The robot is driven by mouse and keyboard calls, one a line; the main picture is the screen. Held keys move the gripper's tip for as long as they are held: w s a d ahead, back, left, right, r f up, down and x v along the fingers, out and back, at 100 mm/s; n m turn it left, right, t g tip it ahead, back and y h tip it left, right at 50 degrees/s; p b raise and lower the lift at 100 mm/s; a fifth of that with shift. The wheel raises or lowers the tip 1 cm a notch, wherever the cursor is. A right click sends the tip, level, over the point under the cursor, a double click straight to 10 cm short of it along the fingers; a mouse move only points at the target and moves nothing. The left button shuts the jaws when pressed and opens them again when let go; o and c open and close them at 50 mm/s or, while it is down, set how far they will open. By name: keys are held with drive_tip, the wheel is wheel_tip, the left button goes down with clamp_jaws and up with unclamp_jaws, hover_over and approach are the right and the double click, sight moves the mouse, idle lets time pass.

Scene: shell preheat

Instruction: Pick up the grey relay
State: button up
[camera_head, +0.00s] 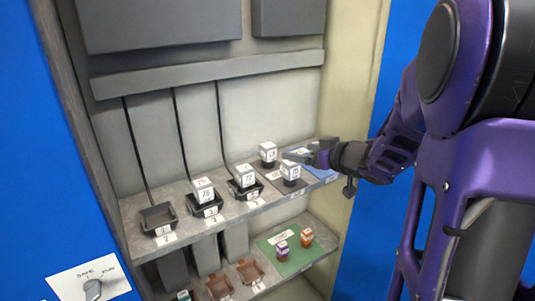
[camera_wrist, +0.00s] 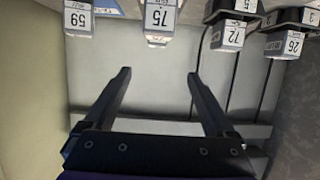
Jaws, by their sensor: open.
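Several relays with white numbered caps stand on the upper shelf. One relay (camera_head: 291,171) on a dark mat is closest to my gripper, and another relay (camera_head: 268,152) stands behind it. In the wrist view, relays marked 59 (camera_wrist: 78,17) and 75 (camera_wrist: 159,20) show greyish bodies; I cannot tell which one is the task's grey relay. My gripper (camera_head: 316,157) is open and empty, reaching in from the right, just right of the nearest relay. In the wrist view its fingers (camera_wrist: 158,75) are spread with only the back panel between them.
Relays 72 (camera_head: 244,178) and 26 (camera_head: 203,191) sit in black sockets further left; another socket (camera_head: 157,218) is empty. A blue mat (camera_head: 322,171) lies at the shelf's right end. The lower shelf has a green mat (camera_head: 290,262) with purple and orange relays. The cabinet's right wall stands close by my gripper.

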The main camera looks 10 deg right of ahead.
drive_tip(key=b, duration=0.2)
approach(269, 146)
drive_tip(key=x, duration=0.3)
drive_tip(key=shift+w+a+f, duration=0.15)
drive_tip(key=shift+a+f, duration=0.05)
drive_tip(key=shift+a, duration=0.05)
drive_tip(key=shift+x, duration=2.8)
drive_tip(key=shift+w+d+r, duration=0.1)
drive_tip(key=shift+d, duration=0.15)
clamp_jaws()
